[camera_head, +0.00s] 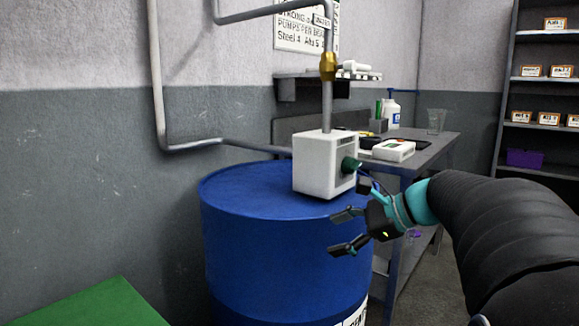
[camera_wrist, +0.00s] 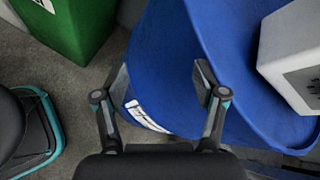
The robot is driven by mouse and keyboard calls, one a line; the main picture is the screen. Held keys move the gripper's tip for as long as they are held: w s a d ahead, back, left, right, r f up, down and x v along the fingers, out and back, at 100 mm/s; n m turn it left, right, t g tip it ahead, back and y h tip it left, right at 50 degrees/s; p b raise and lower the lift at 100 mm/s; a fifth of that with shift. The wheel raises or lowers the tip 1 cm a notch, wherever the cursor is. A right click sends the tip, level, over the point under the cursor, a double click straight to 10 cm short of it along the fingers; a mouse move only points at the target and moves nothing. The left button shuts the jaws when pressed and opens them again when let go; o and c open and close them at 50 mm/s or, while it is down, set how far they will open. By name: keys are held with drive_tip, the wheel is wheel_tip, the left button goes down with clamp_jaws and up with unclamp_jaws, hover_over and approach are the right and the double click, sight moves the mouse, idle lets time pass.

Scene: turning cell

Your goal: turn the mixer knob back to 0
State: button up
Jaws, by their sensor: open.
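The mixer is a white box (camera_head: 318,165) on top of a blue drum (camera_head: 265,235), with a pipe rising from it. Its dark green knob (camera_head: 351,165) sticks out on the right side. The knob's pointer and scale are too small to read. My gripper (camera_head: 340,232) is open and empty, below the knob and apart from it, in front of the drum's side. In the wrist view, my open gripper (camera_wrist: 163,78) has the blue drum (camera_wrist: 175,60) beyond its fingers. The white box (camera_wrist: 295,55) shows at the right edge there; the knob is not visible in that view.
A grey workbench (camera_head: 430,145) behind the drum holds a white device (camera_head: 393,150), a bottle and a clear cup. A brass fitting (camera_head: 328,66) sits on the pipe above the box. A green bin (camera_head: 90,305) stands at lower left. Shelves (camera_head: 545,95) stand at right.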

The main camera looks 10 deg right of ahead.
drive_tip(key=w+d+r+m+t+y, duration=0.1)
drive_tip(key=w+d+r+m+t, duration=0.25)
drive_tip(key=d, duration=0.55)
drive_tip(key=m+t+y, duration=0.1)
drive_tip(key=m+t, duration=0.2)
drive_tip(key=m, duration=0.2)
approach(358, 165)
drive_tip(key=x, duration=1)
drive_tip(key=shift+f+p, duration=0.4)
drive_tip(key=c, duration=1.1)
